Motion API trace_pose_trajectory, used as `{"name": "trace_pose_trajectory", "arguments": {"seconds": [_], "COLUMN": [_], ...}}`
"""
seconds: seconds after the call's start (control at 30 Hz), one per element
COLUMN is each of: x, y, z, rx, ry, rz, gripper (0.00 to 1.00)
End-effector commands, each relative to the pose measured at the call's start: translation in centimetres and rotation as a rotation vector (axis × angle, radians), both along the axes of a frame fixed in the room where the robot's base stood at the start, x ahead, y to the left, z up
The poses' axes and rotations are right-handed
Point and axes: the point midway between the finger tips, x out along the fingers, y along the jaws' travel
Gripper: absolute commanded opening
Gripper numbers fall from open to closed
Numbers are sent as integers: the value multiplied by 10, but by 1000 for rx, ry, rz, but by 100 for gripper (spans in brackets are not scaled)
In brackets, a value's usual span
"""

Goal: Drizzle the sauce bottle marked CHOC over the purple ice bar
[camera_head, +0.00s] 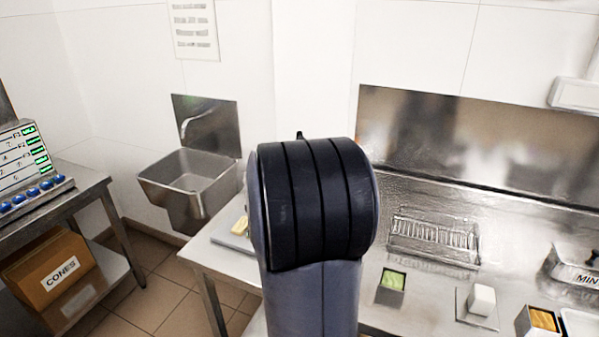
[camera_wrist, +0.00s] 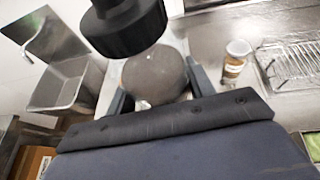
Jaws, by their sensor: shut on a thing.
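In the wrist view my gripper (camera_wrist: 158,92) is shut on a bottle, with a dark finger on each side of its rounded grey-brown body (camera_wrist: 153,76). A black cap with a narrower end (camera_wrist: 125,32) sits towards the camera at the top and covers part of the body. No marking on this bottle is readable, so I cannot tell whether it says CHOC. In the head view my own arm hides the gripper and bottle. I see no purple ice bar in either view.
A labelled jar (camera_wrist: 235,62) stands on the steel counter beside a wire rack (camera_head: 433,237). A green bar (camera_head: 393,280), a white block (camera_head: 481,299) and an orange-topped box (camera_head: 541,320) lie nearer. A yellowish bar (camera_head: 240,226) and a sink (camera_head: 190,182) are left.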

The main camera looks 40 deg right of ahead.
Motion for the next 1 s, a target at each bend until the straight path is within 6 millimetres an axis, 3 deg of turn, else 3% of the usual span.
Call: {"name": "trace_pose_trajectory", "arguments": {"seconds": [1.0], "x": [-112], "y": [89], "z": [1], "rx": [-2], "ry": [0], "rz": [0], "gripper": [23]}}
